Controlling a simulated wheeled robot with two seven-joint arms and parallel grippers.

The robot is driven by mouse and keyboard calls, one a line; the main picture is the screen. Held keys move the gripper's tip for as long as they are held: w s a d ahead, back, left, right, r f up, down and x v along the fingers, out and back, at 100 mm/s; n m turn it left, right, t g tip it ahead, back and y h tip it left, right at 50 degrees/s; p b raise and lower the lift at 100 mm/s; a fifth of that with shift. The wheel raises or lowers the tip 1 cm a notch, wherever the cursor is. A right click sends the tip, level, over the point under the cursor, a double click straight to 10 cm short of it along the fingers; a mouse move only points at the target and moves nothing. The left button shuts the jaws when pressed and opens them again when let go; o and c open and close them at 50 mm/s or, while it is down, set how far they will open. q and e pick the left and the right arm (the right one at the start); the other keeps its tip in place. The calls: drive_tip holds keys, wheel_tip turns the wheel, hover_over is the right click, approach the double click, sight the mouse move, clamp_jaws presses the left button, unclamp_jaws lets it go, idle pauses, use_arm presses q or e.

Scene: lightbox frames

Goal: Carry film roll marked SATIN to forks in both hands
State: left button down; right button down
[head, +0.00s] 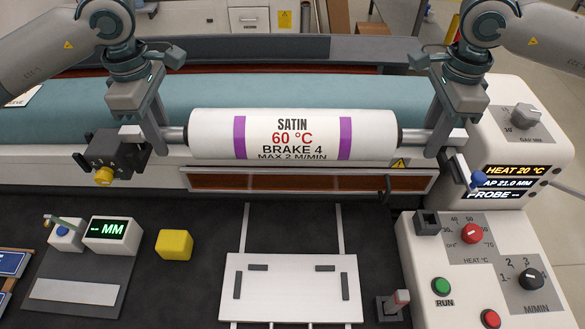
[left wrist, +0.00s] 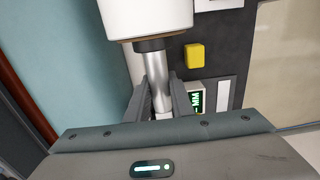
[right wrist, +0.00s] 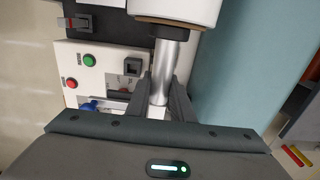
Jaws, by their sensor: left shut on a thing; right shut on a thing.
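The white film roll (head: 292,136) marked SATIN, 60 °C, BRAKE 4, has two purple bands and lies level across the front of the machine. My left gripper (head: 160,136) is shut on its left metal shaft end, which also shows in the left wrist view (left wrist: 156,72). My right gripper (head: 436,138) is shut on its right shaft end, also seen in the right wrist view (right wrist: 167,70). A dark bracket with a yellow knob (head: 104,176) is beside the left end, and a blue-knobbed lever (head: 477,181) beside the right. I cannot clearly make out the forks or whether the shaft touches them.
A teal roller (head: 340,92) runs behind the film roll. A brown slot (head: 300,181) lies below it. In front are a white plate (head: 290,288), a yellow block (head: 174,244), an MM display (head: 112,230) and a control panel (head: 490,265) at right.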

use_arm(q)
drive_tip(key=shift+w, duration=0.1)
use_arm(e)
drive_tip(key=shift+w, duration=0.1)
